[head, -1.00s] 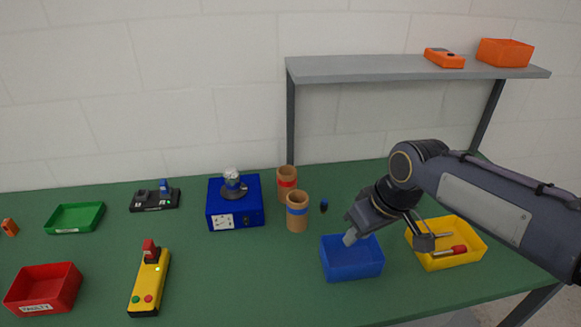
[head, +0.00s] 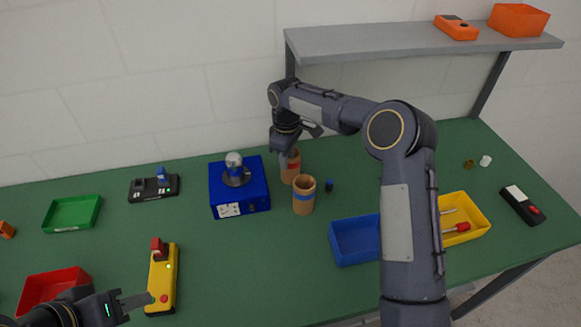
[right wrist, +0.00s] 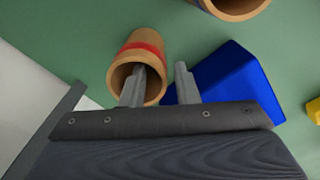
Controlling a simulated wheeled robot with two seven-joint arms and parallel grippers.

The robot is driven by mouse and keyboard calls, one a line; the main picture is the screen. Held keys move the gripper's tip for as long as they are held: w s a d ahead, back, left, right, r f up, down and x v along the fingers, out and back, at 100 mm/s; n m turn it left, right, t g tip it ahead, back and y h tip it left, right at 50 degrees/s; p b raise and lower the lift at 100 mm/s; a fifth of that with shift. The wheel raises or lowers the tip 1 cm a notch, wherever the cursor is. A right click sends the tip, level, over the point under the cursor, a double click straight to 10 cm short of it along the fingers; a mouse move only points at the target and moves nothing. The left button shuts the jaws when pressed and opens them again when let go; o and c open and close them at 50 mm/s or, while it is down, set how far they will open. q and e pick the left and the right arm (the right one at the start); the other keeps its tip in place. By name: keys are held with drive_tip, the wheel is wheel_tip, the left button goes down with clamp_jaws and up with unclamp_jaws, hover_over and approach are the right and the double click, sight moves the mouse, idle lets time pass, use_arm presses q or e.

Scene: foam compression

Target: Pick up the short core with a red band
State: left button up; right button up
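The tan core with a red band (head: 291,179) stands on the green table, right of the blue box. It also shows in the right wrist view (right wrist: 145,52), with its open end facing the fingers. My right gripper (head: 287,153) is at its top; in the right wrist view the gripper (right wrist: 160,80) is open. One finger overlaps the core's opening and the other is outside its wall; I cannot tell whether they touch it. My left gripper (head: 128,302) is at the lower left, away from the core; its finger gap is unclear.
A blue-banded core (head: 303,201) stands close in front. The blue box (head: 240,203) with a metal-topped fixture is to the left. A blue bin (head: 352,240) and a yellow bin (head: 480,221) are to the right. A grey shelf (head: 400,46) rises behind.

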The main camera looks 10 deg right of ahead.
drive_tip(key=b, duration=0.4)
hover_over(287, 183)
wheel_tip(287, 183, down, 5)
drive_tip(key=shift+w+f, duration=0.1)
drive_tip(key=shift+w, duration=0.05)
clamp_jaws()
